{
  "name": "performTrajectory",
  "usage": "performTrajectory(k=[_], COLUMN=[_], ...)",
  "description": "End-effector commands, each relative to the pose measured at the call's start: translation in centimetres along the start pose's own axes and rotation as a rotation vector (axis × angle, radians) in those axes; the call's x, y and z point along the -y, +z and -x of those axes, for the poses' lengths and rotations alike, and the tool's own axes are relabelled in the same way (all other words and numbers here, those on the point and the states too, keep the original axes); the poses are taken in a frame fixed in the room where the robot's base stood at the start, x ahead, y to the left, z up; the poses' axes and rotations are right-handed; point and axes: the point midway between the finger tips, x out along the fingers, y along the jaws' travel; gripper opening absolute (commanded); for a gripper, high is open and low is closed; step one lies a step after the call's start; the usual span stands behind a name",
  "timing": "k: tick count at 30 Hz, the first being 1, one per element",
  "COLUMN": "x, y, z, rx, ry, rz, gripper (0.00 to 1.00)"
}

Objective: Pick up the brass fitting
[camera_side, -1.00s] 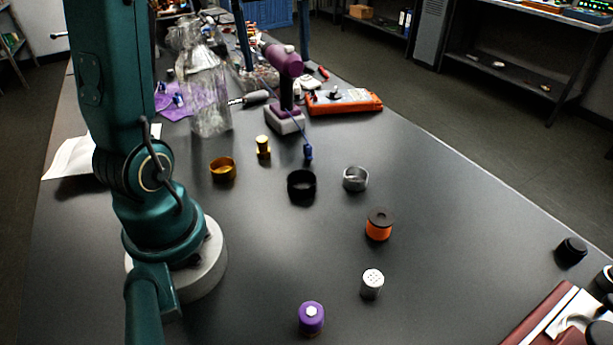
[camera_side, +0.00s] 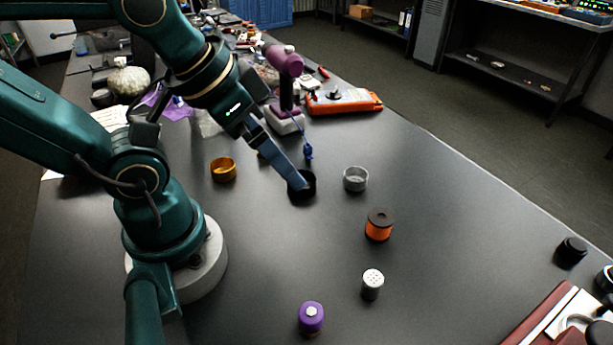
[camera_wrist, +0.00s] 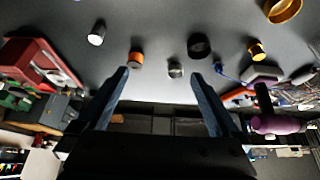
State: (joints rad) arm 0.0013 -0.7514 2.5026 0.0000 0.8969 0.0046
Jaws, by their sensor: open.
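The brass fitting (camera_wrist: 257,49), a small yellow-gold upright cylinder, stands on the dark bench at the upper right of the wrist view.
An orange spool (camera_side: 379,225), white shaker-like cylinder (camera_side: 372,284) and purple-topped cylinder (camera_side: 311,317) stand nearer. A purple tool (camera_side: 285,65) and orange case (camera_side: 343,102) lie behind. The bench's right middle is clear.

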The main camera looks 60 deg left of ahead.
Motion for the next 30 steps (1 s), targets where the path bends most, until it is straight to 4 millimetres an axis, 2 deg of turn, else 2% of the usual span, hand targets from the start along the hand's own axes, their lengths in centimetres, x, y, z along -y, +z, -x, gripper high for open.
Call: performTrajectory(k=[5,7,8,17,20,23,30], x=[0.0,0.0,0.0,0.0,0.7,2.3,7.8], y=[0.0,0.0,0.0,0.1,0.3,0.4,0.9], z=[0.0,0.0,0.0,0.0,0.0,0.0,-1.4], rx=[0.001,0.001,0.001,0.005,0.015,0.04,0.28], ry=[0.0,0.0,-0.001,-0.001,-0.032,-0.105,-0.326], rz=[0.003,0.004,0.004,0.001,-0.033,-0.103,-0.364], gripper=[1.0,0.73,0.68,0.68,0.68,0.68,0.68])
